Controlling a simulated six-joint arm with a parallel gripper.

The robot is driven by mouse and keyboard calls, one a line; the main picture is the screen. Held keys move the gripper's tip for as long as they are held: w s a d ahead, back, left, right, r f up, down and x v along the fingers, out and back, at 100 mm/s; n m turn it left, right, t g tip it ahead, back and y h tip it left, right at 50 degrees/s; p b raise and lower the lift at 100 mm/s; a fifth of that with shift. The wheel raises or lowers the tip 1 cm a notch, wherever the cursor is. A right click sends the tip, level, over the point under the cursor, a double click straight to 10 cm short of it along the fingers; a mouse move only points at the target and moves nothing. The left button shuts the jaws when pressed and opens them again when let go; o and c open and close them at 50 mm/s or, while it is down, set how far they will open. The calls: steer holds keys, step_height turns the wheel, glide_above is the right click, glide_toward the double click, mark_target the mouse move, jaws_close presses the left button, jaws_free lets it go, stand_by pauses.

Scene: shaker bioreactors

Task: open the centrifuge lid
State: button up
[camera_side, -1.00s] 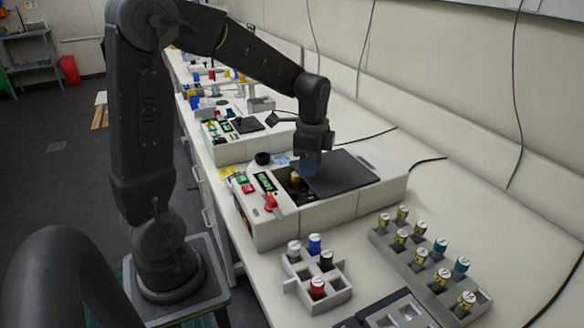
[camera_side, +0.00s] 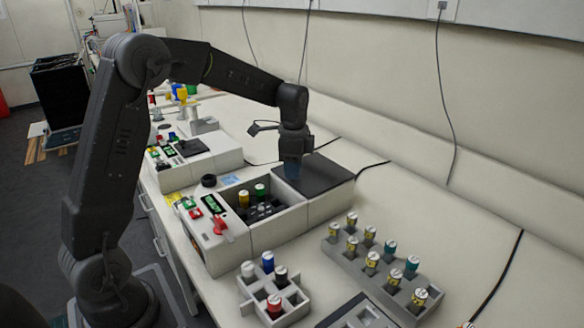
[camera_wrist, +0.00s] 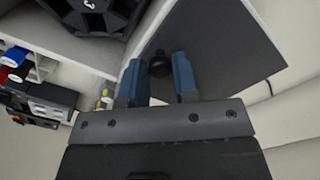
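The centrifuge (camera_side: 278,236) is a pale box on the bench. Its dark flat lid (camera_side: 325,176) lies over the back right part, and the front left chamber is open, showing tubes with yellow and green caps. The lid (camera_wrist: 235,50) fills the right of the wrist view, with the dark rotor (camera_wrist: 72,12) uncovered at upper left. My gripper (camera_side: 291,176) points down at the lid's left part.
A small rack (camera_side: 290,296) with several capped tubes stands in front of the centrifuge. A larger rack (camera_side: 345,258) of tubes stands to its right. A second machine (camera_side: 185,170) stands behind on the left. Wall cables hang behind.

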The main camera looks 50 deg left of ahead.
steer(key=o, duration=0.4)
steer(key=shift+r, duration=0.1)
step_height(320, 180, up, 14)
steer(key=shift+f, duration=0.15)
stand_by(0.6)
steer(key=s+d+r+n+t, duration=0.1)
steer(key=s+d+n, duration=0.1)
steer(key=s+d, duration=0.3)
steer(key=s+d+n+t, duration=0.2)
steer(key=s+d, duration=0.1)
steer(key=s, duration=0.4)
steer(key=s+d+f+n+t, duration=0.1)
steer(key=s+f, duration=0.1)
steer(key=s, duration=0.2)
steer(key=s+d+f+n, duration=0.1)
steer(key=s+f+n, duration=0.1)
steer(key=s, duration=0.2)
steer(key=s+d+f+n+t, duration=0.1)
steer(key=s+d+f+n, duration=0.1)
steer(key=s, duration=0.2)
steer(key=shift+f+t, duration=0.25)
steer(key=shift+t, duration=0.05)
